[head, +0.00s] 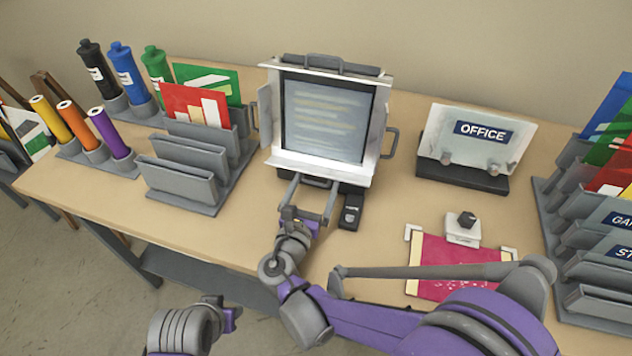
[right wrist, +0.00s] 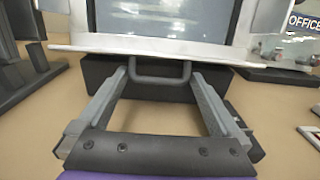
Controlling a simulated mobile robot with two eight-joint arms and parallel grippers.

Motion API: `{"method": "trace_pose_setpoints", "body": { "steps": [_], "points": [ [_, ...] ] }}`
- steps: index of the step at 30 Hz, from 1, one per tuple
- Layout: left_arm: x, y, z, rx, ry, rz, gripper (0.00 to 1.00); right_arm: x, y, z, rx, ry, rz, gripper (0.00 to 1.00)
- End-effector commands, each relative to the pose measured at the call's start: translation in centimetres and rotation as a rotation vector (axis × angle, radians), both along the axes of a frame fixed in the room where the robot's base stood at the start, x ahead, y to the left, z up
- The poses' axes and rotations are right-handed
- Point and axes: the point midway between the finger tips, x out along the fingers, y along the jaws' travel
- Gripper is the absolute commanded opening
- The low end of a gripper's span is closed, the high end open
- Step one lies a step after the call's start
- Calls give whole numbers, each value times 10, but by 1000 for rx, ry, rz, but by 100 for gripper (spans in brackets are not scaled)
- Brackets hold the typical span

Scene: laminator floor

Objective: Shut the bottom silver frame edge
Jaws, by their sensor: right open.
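The poster frame (head: 325,118) stands upright on the table, with a grey panel inside and silver edges standing out around it. The bottom silver edge (head: 318,168) juts out toward me as a pale strip and also shows in the right wrist view (right wrist: 75,45). A dark grey handle (right wrist: 160,80) hangs below it. My right gripper (head: 315,184) is open, its two fingers spread on either side of this handle; I cannot tell whether they touch anything. Part of my left gripper (head: 230,316) shows low in the head view, off the table; its jaws are unclear.
A small black device (head: 350,212) lies just right of my right gripper. A grey file rack (head: 185,165) stands left, an OFFICE sign (head: 478,140) right. A red sheet (head: 440,258) lies front right. Bare table lies left of my right gripper.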

Motion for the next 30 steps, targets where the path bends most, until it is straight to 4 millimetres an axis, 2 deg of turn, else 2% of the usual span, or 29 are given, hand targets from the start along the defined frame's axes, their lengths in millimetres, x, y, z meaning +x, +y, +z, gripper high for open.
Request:
{"method": "trace_pose_setpoints", "body": {
  "steps": [4,12,23,30],
  "points": [
    [0,0,0,0,0,0,38,8,-3,0,0,0,0,100],
    [0,0,0,0,0,0,38,9,-3,0,0,0,0,100],
    [0,0,0,0,0,0,38,9,-4,0,0,1,-2,35],
    [0,0,4,0,-1,0,38,8,-4,1,6,19,-3,34]
  ]
}}
